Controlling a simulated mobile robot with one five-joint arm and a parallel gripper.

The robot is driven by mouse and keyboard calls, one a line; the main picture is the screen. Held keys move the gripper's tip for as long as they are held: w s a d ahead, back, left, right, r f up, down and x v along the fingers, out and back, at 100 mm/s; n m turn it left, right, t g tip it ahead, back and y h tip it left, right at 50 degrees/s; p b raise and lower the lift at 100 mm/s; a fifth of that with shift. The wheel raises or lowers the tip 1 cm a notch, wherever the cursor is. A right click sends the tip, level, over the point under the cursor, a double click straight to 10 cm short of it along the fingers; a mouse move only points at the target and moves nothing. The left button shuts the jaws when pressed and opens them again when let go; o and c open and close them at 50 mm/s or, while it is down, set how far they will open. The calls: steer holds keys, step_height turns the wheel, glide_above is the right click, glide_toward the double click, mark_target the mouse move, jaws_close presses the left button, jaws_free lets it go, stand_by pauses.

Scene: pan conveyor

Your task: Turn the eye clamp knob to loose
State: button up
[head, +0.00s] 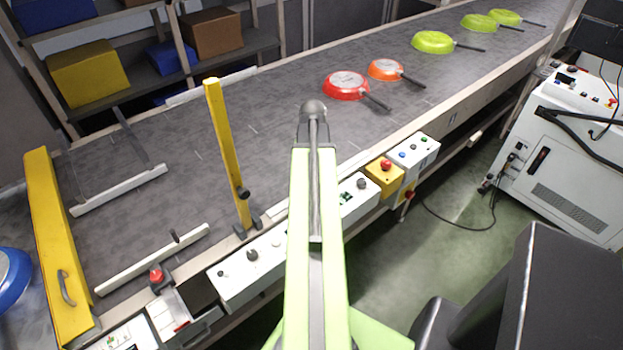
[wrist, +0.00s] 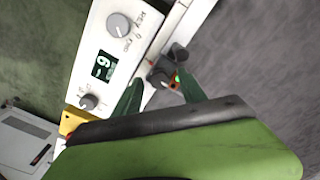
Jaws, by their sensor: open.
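In the wrist view my gripper (wrist: 160,78) is open, with one green finger on each side of a small dark round knob (wrist: 158,79), which looks like the eye clamp knob. I cannot tell whether the fingers touch it. A small part with a red and green spot (wrist: 175,80) sits beside the right finger. A dark bracket piece (wrist: 179,54) is just beyond, at the rail. The knob's setting cannot be read. In the head view my own arm covers this spot, and my gripper is hidden.
A white control box (wrist: 119,60) with two knobs and a display stands left of my gripper. The grey conveyor belt (head: 180,130) carries red, orange and green pans at its far part. Green floor lies to the right.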

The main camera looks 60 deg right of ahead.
steer(key=shift+c, duration=0.4)
steer(key=shift+a, duration=0.1)
jaws_close()
steer(key=shift+n, duration=0.3)
steer(key=n, duration=0.8)
steer(key=shift+n, duration=0.4)
steer(key=n, duration=0.4)
steer(key=shift+n, duration=0.3)
steer(key=shift+w+n, duration=0.1)
steer(key=shift+n, duration=2.4)
